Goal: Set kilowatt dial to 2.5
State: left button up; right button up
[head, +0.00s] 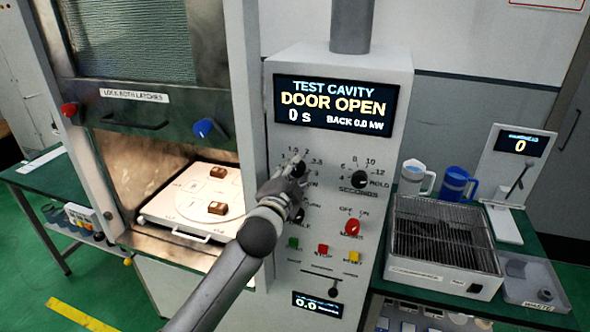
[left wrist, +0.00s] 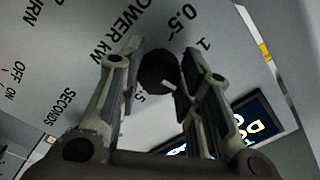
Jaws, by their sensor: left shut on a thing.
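The kilowatt dial (head: 298,168) is a small black knob on the grey control panel, with numbers around it. My left gripper (head: 289,180) reaches up to it from below and partly covers it. In the left wrist view the round black dial (left wrist: 157,68) sits between the two fingers, and my left gripper (left wrist: 158,82) is shut on it. A white mark shows on the dial's lower right side in that view. The fingers hide part of the scale, so I cannot tell which number the mark points at. My right gripper is not in view.
The seconds dial (head: 360,178) and red on-off switch (head: 351,227) are right of my gripper. Coloured buttons (head: 323,250) sit below. The display (head: 336,104) reads DOOR OPEN and BACK 0.0 kW. The open cavity holds a white tray (head: 165,219) with two brown blocks.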

pick_arm(q)
jog(key=m+p, duration=0.2)
jog(key=m, duration=0.3)
jog(key=shift+r+m, duration=0.1)
jog(key=shift+m, duration=0.2)
jog(key=m+p, duration=0.1)
jog(key=m, duration=0.3)
jog(key=shift+p, duration=0.4)
jog(key=m, duration=0.3)
jog(key=shift+m+p, duration=0.35)
jog(key=shift+m, duration=1.05)
jog(key=o, duration=1)
jog(key=shift+o, duration=0.2)
